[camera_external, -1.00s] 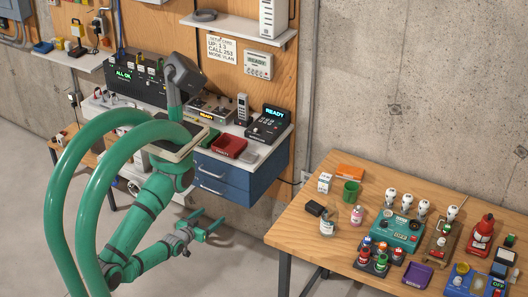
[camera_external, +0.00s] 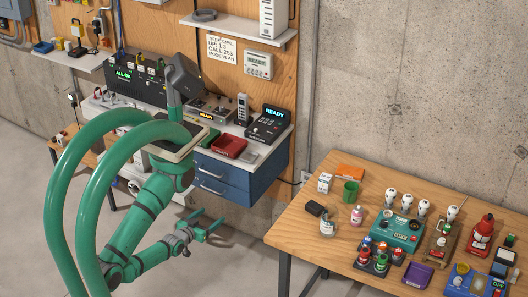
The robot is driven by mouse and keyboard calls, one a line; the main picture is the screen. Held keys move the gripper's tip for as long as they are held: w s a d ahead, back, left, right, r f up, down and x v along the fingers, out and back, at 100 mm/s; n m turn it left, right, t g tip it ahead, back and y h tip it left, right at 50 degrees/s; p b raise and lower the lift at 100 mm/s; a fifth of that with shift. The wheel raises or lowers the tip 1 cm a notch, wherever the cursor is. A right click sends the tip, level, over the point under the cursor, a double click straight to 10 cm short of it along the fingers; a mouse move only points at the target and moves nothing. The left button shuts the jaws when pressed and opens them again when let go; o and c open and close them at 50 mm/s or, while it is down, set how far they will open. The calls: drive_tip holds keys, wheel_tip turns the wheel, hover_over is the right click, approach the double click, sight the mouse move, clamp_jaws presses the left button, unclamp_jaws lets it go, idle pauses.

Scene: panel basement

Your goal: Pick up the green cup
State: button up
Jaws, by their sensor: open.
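The green cup (camera_external: 350,192) stands upright near the back left of the wooden table (camera_external: 290,226) on the right. My gripper (camera_external: 216,230) is low beside the blue drawer unit, left of the table and well apart from the cup. Its green fingers are open, with nothing seen between them.
Near the cup are a white box (camera_external: 324,182), an orange pad (camera_external: 350,171), a black block (camera_external: 315,208), a clear bottle (camera_external: 328,227) and a pink bottle (camera_external: 357,215). A teal device (camera_external: 396,232) stands to the right. The blue drawers (camera_external: 235,180) are behind my gripper.

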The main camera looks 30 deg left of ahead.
drive_tip(key=shift+c, duration=0.2)
drive_tip(key=w+d+h, duration=0.2)
drive_tip(key=w+d, duration=0.3)
drive_tip(key=w, duration=0.5)
drive_tip(key=w+d+h, duration=0.3)
drive_tip(key=w+d, duration=0.2)
drive_tip(key=w, duration=0.5)
drive_tip(key=w+d+r+m+g+h, duration=0.25)
drive_tip(key=w+d+r+h, duration=0.2)
drive_tip(key=d+r, duration=0.35)
drive_tip(key=w+d+r+m+g+h, duration=0.2)
drive_tip(key=w+d+r+m+h, duration=0.25)
drive_tip(key=d, duration=0.55)
drive_tip(key=m+g, duration=0.8)
approach(357, 191)
drive_tip(key=w+v, duration=0.1)
drive_tip(key=v, duration=0.3)
drive_tip(key=shift+w+d+m+g, duration=0.2)
drive_tip(key=shift+w+m+g, duration=0.45)
drive_tip(key=shift+m+g, duration=0.25)
drive_tip(key=shift+y, duration=0.3)
drive_tip(key=shift+x, duration=5.4)
drive_tip(key=shift+w+a+f, duration=0.1)
drive_tip(key=shift+w+f, duration=0.05)
drive_tip(key=shift+w, duration=0.05)
